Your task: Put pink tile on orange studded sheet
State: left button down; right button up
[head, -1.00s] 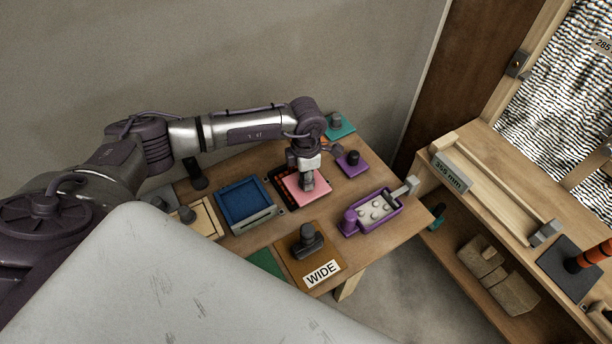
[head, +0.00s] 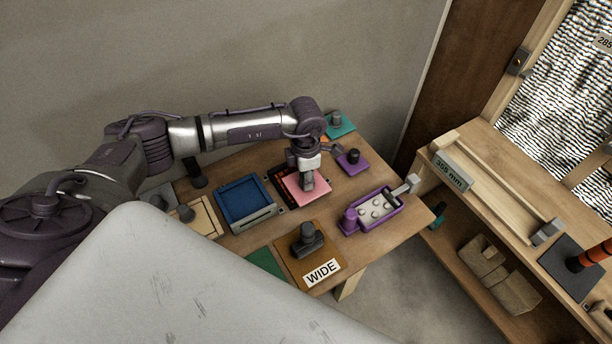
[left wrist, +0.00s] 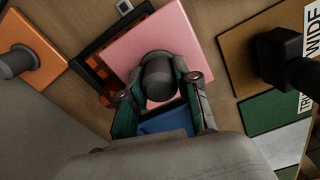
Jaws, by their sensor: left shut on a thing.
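The pink tile (head: 318,199) is a flat square plate with a dark grey knob on top. My left gripper (head: 307,181) is shut on that knob, which also shows between the fingers in the left wrist view (left wrist: 158,76). The orange studded sheet (head: 290,186) lies in a black frame, partly under the pink tile. Its left part is uncovered in the head view; a corner shows in the left wrist view (left wrist: 102,72). The pink tile overlaps it and sits off to its right. I cannot tell whether they touch. My right gripper is out of view.
On the table stand a blue tray (head: 243,203), a brown plate marked WIDE (head: 293,262), a purple tray (head: 384,215) with white studs, a purple tile (head: 345,170) and a teal tile (head: 347,130). An orange tile with a knob (left wrist: 42,60) shows in the left wrist view.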

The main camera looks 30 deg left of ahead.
pick_arm(q)
jog(key=shift+r+p, duration=1.85)
jog(key=shift+r, duration=1.15)
